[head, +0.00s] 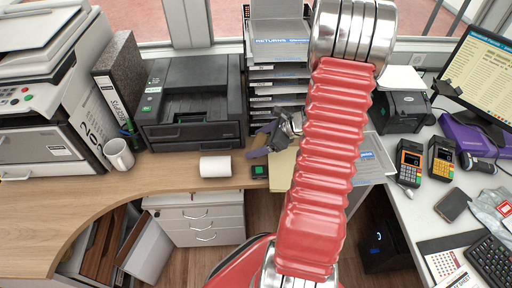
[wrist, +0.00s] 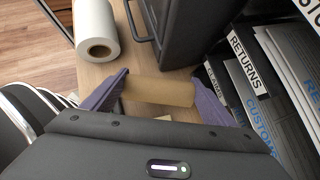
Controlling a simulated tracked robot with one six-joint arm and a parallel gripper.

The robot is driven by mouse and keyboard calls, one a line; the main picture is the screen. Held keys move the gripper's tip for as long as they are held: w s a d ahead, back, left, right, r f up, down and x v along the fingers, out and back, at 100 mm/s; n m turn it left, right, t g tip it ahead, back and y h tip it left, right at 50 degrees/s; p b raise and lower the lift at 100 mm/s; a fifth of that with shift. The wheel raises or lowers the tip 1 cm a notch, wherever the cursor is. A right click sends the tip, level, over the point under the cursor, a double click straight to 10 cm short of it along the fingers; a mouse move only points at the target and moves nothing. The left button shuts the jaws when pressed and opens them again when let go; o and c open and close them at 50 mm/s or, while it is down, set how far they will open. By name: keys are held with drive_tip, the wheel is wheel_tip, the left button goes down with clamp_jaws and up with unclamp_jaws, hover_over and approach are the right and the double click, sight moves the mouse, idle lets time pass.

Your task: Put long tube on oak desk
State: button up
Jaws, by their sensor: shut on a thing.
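In the wrist view, my gripper (wrist: 160,91) has its two purple fingers shut on the ends of a tan cardboard-coloured piece, which I take to be the long tube (wrist: 160,90). It lies crosswise between the fingertips. In the head view, my gripper (head: 262,141) is over the back part of the oak desk (head: 70,192), right of the black printer. I cannot make out the tube clearly there, as my gripper and red arm cover that spot. Whether the tube touches the desk below cannot be told. The desk also shows in the wrist view (wrist: 118,66).
A white paper roll (head: 215,167) and a small black-green device (head: 259,171) lie near the desk's front edge. The desk's left front is clear.

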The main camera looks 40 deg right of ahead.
drive_tip(key=shift+f, duration=1.1)
drive_tip(key=shift+f, duration=0.1)
drive_tip(key=o, duration=1)
drive_tip(key=v, duration=1.2)
drive_tip(key=shift+a, duration=0.1)
